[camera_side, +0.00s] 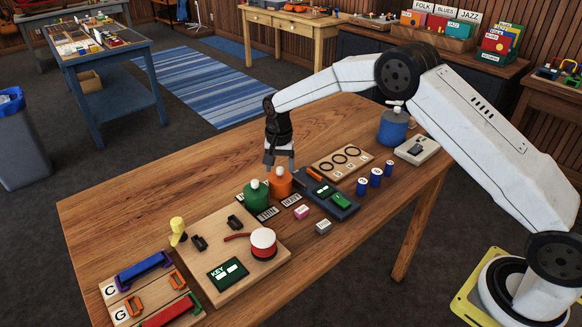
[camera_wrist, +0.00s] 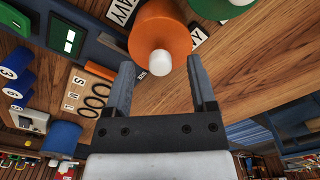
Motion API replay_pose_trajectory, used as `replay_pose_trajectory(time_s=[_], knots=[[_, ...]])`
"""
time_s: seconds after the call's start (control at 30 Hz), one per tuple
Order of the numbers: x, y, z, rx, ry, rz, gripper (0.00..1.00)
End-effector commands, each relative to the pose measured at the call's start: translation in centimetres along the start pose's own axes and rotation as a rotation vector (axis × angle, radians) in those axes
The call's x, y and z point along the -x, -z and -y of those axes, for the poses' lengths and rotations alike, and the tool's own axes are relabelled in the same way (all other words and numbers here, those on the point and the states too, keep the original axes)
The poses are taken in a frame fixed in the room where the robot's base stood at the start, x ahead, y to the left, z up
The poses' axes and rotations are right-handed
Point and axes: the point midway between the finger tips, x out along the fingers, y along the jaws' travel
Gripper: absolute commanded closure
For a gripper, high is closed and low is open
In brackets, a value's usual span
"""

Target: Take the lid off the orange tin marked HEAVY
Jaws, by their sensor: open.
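The orange tin (camera_side: 280,184) stands upright on the wooden table, beside a green tin (camera_side: 256,197). In the wrist view the orange tin (camera_wrist: 158,25) has its lid on, with a pale round knob (camera_wrist: 160,62) on top. A label card (camera_wrist: 123,9) ending in "AVY" lies beside it, partly cut off. My gripper (camera_side: 279,160) points down just above the orange tin. Its jaws (camera_wrist: 160,64) are open, with a fingertip on each side of the knob in the picture; I cannot tell whether they touch it. The green tin (camera_wrist: 222,8) shows at the wrist view's top edge.
A board with black rings (camera_side: 342,160), several blue cylinders (camera_side: 376,177) and small blocks (camera_side: 302,212) lie nearby. The table's back left is clear.

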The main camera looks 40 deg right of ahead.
Motion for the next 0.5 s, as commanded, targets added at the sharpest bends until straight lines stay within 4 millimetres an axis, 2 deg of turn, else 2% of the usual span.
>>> replay_pose_trajectory(time_s=[0.17,0.5], knots=[[-1.5,0.0,0.0,0.0,0.001,0.0,0.28],[-1.7,0.0,0.0,0.0,0.002,-0.001,0.28]])
